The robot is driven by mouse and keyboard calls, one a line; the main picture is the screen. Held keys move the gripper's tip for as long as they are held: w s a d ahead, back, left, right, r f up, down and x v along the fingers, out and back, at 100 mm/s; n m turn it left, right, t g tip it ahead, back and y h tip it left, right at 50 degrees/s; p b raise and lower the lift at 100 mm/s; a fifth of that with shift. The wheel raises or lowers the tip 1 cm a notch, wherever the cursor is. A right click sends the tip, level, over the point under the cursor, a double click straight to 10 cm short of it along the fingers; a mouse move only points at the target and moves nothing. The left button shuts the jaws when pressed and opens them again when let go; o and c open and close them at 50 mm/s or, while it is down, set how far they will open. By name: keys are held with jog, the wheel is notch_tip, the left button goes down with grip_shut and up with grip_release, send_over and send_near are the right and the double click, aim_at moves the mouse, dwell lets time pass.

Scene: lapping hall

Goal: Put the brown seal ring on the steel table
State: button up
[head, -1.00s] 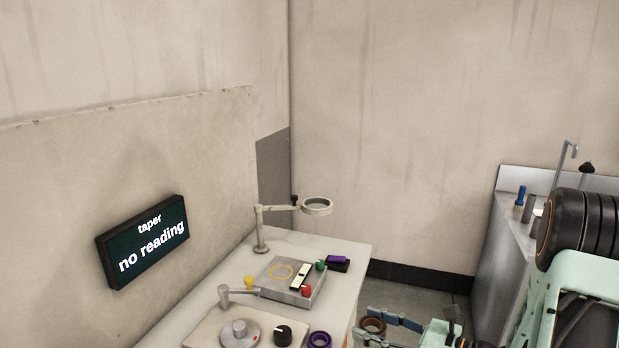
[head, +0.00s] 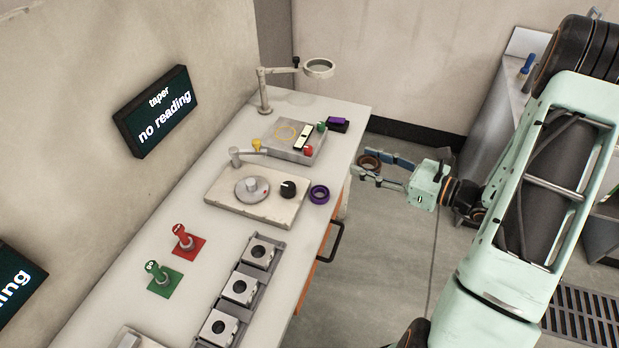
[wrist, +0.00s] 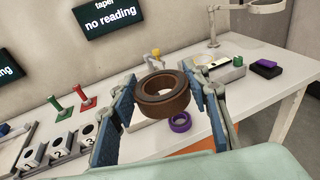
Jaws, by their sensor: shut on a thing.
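The brown seal ring (wrist: 166,107) is held between the two blue-padded fingers of my gripper (wrist: 165,95) in the wrist view. In the head view my gripper (head: 370,161) and the ring are out past the bench's right edge, over the floor. A low grey block like a small steel table (head: 303,155), with a yellow circle marked on its top, stands on the white bench, left of and a little beyond my gripper. A pale bar, a red knob and a green knob are along its right side. In the wrist view it is partly hidden behind my right finger.
A purple ring (head: 319,188) lies on the bench near its right edge. A magnifier on an arm (head: 318,68) stands behind the block. A dial plate (head: 215,190), red and green pegs and a rack of numbered blocks fill the bench's nearer part. A metal counter (head: 525,95) stands at right.

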jog(key=s+a+f+n+g+y+b, duration=0.1)
jog(key=s+f+b, duration=0.3)
jog(key=b, duration=0.7)
jog(key=s+a+f+n+g+y+b, duration=0.1)
jog(key=s+f+b, duration=0.3)
jog(key=s+b, duration=0.4)
jog(key=shift+s+a+n+g+b, duration=0.35)
jog(key=shift+a+n+g+b, duration=0.35)
jog(key=shift+b, duration=1.1)
jog(key=shift+d, duration=0.1)
jog(key=w+a+f+b, duration=0.1)
jog(key=w+a+f, duration=0.1)
jog(key=a+f, duration=0.1)
jog(key=w+a+f+b, duration=0.1)
jog(key=w+a+f, duration=0.2)
jog(key=w+a+f+b, duration=0.2)
jog(key=w+a+f, duration=0.1)
jog(key=a, duration=0.1)
jog(key=shift+w+a, duration=0.1)
jog(key=shift+w, duration=0.05)
jog(key=shift+w+a+f+b, duration=0.15)
jog(key=shift+f+b, duration=0.05)
jog(key=shift+f, duration=0.75)
jog(key=shift+w+a+f+b, duration=0.1)
jog(key=shift+a+f+b, duration=0.05)
jog(key=shift+f, duration=0.75)
